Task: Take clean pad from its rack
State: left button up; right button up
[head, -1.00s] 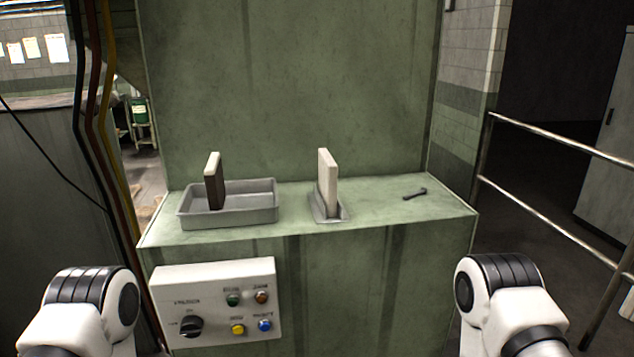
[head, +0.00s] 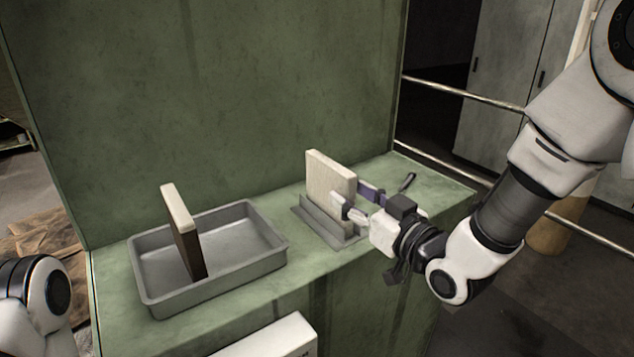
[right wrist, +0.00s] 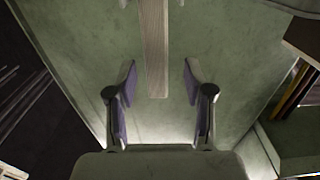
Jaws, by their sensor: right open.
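The clean pad (head: 329,177) is a pale upright slab standing in a small grey metal rack (head: 318,222) on the green ledge. My right gripper (head: 359,203) is at the pad's near right edge, its fingers open. In the right wrist view, the pad (right wrist: 155,48) is a pale strip whose near end lies between the two purple-lined fingertips of the gripper (right wrist: 158,68), with a gap on each side. My left gripper is out of view; only part of my left arm shows at the lower left.
A grey tray (head: 262,228) on the left of the ledge holds a second pad (head: 183,228), dark-faced with a pale edge, standing tilted. A green wall (head: 220,90) rises behind the ledge. A metal railing (head: 465,93) runs at the right.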

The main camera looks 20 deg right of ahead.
aim_at(338, 182)
jog(key=w+p, duration=0.2)
jog(key=w+r, duration=0.1)
jog(key=shift+a+p, duration=0.4)
jog(key=shift+w+a+f, duration=0.15)
jog(key=shift+w+f, duration=0.05)
jog(key=shift+w, duration=0.3)
jog(key=shift+w+a+f, duration=0.15)
jog(key=shift+w+f, duration=0.05)
jog(key=shift+w, duration=0.25)
jog(key=shift+w+a+f, duration=0.1)
jog(key=shift+s, duration=0.25)
grip_shut()
jog(key=shift+w, duration=0.1)
jog(key=shift+r, duration=0.2)
